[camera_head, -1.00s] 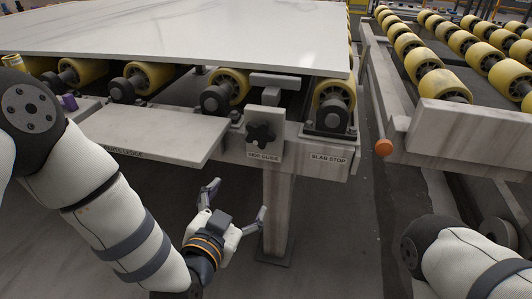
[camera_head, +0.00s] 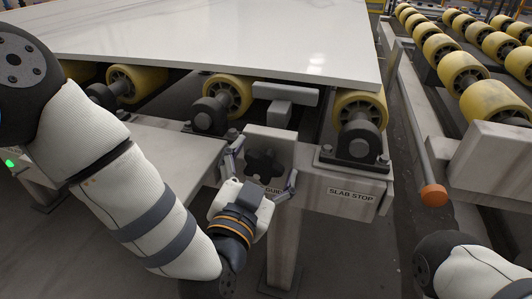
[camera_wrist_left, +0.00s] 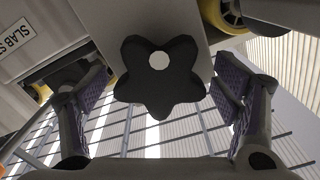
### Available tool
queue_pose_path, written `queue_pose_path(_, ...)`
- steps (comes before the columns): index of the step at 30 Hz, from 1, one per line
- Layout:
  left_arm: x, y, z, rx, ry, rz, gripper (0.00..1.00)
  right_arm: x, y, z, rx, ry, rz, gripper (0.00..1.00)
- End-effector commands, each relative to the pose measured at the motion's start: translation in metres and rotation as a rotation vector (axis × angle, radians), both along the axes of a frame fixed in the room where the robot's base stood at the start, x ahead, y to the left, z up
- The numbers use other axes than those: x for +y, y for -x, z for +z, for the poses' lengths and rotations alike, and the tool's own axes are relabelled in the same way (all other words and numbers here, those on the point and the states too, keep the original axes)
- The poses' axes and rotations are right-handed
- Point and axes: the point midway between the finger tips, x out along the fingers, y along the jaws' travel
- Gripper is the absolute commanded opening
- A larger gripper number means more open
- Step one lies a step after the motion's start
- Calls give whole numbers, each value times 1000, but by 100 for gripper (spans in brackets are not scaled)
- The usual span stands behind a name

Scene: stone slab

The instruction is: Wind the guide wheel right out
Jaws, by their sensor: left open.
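The guide wheel is a black star-shaped knob (camera_head: 263,165) on the front of a pale bracket (camera_head: 270,134) under the slab's edge. My left gripper (camera_head: 264,172) is open, with one finger to each side of the knob. In the left wrist view the fingers (camera_wrist_left: 160,105) stand clear of the knob, and the gap between them is wider than it. The "side guide" label below the knob is partly hidden by the gripper. My right gripper is out of view.
A white stone slab (camera_head: 220,30) rests on yellow rollers (camera_head: 228,95) above the knob. A grey guide bar (camera_head: 285,94) stands behind the bracket. A flat ledge (camera_head: 170,150) lies left, a "slab stop" plate (camera_head: 351,194) right, and an orange-tipped rod (camera_head: 433,195) farther right.

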Motion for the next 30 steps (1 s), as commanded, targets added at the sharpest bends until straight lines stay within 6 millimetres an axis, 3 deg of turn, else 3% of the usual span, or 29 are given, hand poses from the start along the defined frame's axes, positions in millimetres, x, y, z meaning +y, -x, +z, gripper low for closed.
queue_pose_path(6, 0, 0, 0, 0, 0, 0, 80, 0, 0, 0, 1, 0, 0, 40)
queue_pose_path(12, 0, 0, 0, 0, 1, 0, 35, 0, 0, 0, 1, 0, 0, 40)
queue_pose_path(23, 0, 0, 1, 15, 44, 0, 35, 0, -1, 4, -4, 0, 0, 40)
queue_pose_path(30, 1, -1, 3, 63, 195, 1, 35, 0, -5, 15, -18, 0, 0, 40)
